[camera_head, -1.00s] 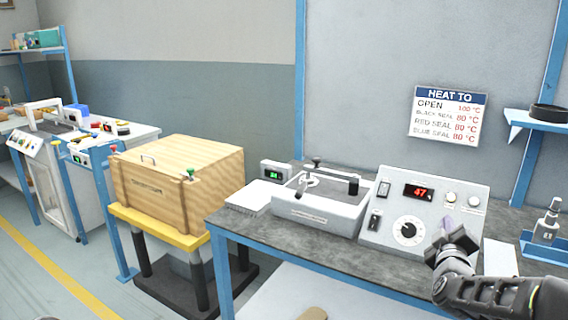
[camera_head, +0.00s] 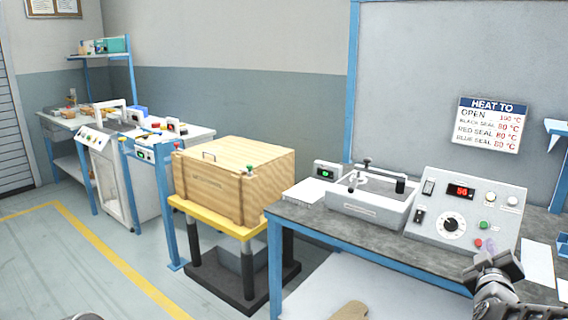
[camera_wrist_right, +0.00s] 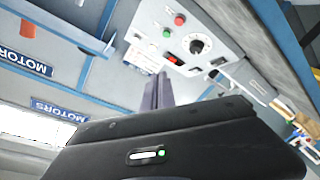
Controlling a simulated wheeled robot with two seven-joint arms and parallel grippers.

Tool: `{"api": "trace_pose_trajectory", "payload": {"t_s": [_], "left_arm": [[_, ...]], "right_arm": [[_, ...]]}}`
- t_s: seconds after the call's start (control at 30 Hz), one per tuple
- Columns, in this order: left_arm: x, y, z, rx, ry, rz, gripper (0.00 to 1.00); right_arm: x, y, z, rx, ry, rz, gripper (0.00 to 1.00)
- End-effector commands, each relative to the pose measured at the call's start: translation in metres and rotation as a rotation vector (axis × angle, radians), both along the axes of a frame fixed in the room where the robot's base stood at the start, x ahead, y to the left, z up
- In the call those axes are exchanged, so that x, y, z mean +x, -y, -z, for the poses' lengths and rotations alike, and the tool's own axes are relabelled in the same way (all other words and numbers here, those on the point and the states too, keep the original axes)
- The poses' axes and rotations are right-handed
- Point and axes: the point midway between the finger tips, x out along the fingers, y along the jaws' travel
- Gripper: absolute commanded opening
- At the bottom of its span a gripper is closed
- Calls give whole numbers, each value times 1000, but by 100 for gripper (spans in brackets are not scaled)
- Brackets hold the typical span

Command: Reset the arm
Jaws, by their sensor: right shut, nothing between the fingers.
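My right gripper (camera_head: 488,256) is at the right of the head view, in front of the lower right of the grey control panel (camera_head: 467,213) on the bench. Its fingers are together with nothing between them. In the right wrist view the closed fingers (camera_wrist_right: 157,92) point toward the panel with its dial (camera_wrist_right: 197,46) and coloured buttons. The panel's red display (camera_head: 461,191) seems to read 56, and a green button lamp is lit. My left gripper is not in view, though a bit of dark rounded shape shows at the bottom edge of the head view.
A grey clamp tray (camera_head: 370,212) and a small green-display box (camera_head: 327,172) stand left of the panel. A wooden crate (camera_head: 225,185) sits on a yellow-topped stand. A "HEAT TO" sign (camera_head: 491,125) hangs on the wall. Open floor (camera_head: 60,270) lies at left.

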Motion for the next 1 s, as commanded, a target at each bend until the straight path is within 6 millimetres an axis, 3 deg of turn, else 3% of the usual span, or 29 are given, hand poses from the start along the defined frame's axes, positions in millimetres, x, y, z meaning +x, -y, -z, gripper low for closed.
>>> {"api": "trace_pose_trajectory", "payload": {"t_s": [0.17,0.27,0.47,0.63,0.77,0.9,1.0], "left_arm": [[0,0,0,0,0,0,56],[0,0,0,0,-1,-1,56],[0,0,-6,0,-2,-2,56],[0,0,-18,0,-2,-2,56],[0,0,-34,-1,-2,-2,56],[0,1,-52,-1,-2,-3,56],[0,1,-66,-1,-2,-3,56]], "right_arm": [[0,-9,16,144,22,-25,0],[1,-22,37,262,18,-47,0],[-1,-66,102,520,-54,-90,0],[-19,-128,181,788,-192,-102,0],[-60,-196,254,1023,-375,-71,0],[-128,-268,317,1222,-598,0,0],[-189,-315,348,1319,-773,60,0]]}}
